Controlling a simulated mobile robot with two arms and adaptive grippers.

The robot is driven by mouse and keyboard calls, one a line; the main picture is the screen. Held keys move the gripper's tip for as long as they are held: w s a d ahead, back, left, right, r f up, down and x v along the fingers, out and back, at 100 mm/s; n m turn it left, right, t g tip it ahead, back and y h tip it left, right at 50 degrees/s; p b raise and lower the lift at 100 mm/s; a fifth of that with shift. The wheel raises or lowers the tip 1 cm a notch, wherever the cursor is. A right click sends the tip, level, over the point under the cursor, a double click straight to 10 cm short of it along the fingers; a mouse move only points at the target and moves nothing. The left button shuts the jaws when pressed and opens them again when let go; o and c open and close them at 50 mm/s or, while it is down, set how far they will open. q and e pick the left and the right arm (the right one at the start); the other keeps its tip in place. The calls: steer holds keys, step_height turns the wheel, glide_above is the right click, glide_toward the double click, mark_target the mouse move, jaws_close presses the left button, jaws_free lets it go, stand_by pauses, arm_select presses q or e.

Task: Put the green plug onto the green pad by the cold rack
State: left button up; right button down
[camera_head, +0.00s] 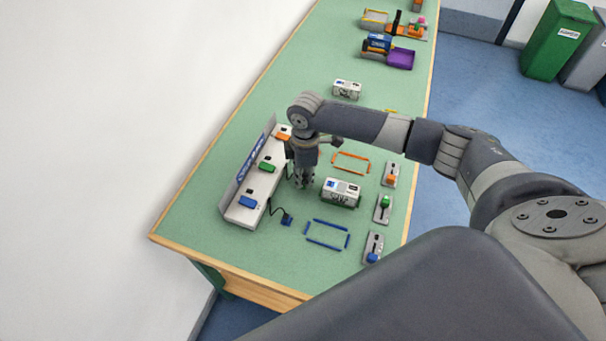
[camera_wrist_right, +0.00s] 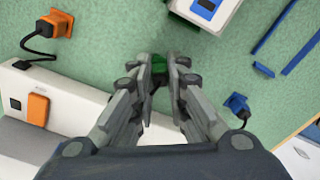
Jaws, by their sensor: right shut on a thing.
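My right gripper (camera_head: 303,183) points down over the green table, between the grey-white rack (camera_head: 240,213) and a white container. In the right wrist view its fingers (camera_wrist_right: 160,72) are shut on the small green plug (camera_wrist_right: 159,63), which is mostly hidden between them. In the head view the gripper hides the plug. The rack carries orange, green (camera_head: 267,166) and blue blocks and a long blue sign. I cannot make out a separate green pad on the table near the fingers. My left gripper is not in view.
A blue plug (camera_head: 286,221) and an orange plug (camera_wrist_right: 55,24) lie on black cables beside the rack. The white container (camera_head: 341,193) stands close right of the gripper. Blue (camera_head: 327,234) and orange frames and several lever units (camera_head: 383,208) are farther right.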

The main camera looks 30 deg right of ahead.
steer(key=shift+f+p, duration=0.15)
steer(key=shift+p, duration=0.15)
stand_by(0.6)
steer(key=c, duration=1.5)
jaws_free()
steer(key=shift+o, duration=0.3)
steer(key=o, duration=0.4)
steer(key=shift+o, duration=0.2)
step_height(320, 180, up, 7)
steer(key=p, duration=0.8)
